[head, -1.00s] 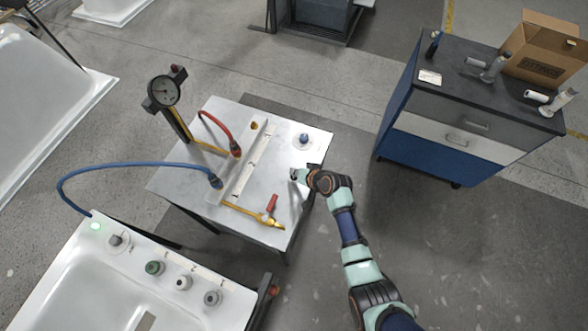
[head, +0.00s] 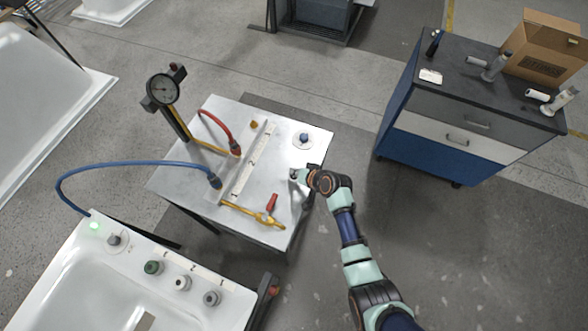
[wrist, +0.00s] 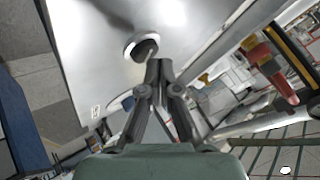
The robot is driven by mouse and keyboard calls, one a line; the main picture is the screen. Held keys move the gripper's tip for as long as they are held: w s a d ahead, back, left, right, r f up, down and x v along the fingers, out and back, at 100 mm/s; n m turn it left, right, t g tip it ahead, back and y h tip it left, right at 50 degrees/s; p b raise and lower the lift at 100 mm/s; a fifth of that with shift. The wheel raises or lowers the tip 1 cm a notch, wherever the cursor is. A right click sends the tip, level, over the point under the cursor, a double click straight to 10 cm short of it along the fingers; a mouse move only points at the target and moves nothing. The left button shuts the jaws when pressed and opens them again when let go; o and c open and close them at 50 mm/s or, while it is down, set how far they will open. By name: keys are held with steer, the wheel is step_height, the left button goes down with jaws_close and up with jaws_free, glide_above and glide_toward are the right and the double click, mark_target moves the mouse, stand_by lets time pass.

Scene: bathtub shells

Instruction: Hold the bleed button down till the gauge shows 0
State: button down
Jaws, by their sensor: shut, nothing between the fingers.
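A blue button (head: 304,138) on a white disc sits near the table's far right corner. My gripper (head: 293,175) is over the table's right side, in front of the blue button and apart from it in the head view. In the wrist view my gripper (wrist: 160,64) is shut and empty. Its tips are close to a dark round knob in a pale ring (wrist: 143,48); I cannot tell whether they touch.
A red-handled valve (head: 271,203) on a yellow pipe lies at the table's front. A red hose (head: 217,125) and a blue hose (head: 120,165) end at a pale strip. A white tub shell (head: 70,275) with several knobs stands front left; a blue cabinet (head: 440,130) stands right.

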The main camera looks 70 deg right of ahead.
steer(key=shift+f+b, duration=0.3)
steer(key=shift+f, duration=0.15)
stand_by(2.0)
steer(key=shift+r+p, duration=0.8)
steer(key=shift+r, duration=0.1)
step_height(320, 180, up, 5)
steer(key=p, duration=0.4)
steer(key=shift+r+p, duration=0.1)
steer(key=shift+p, duration=0.3)
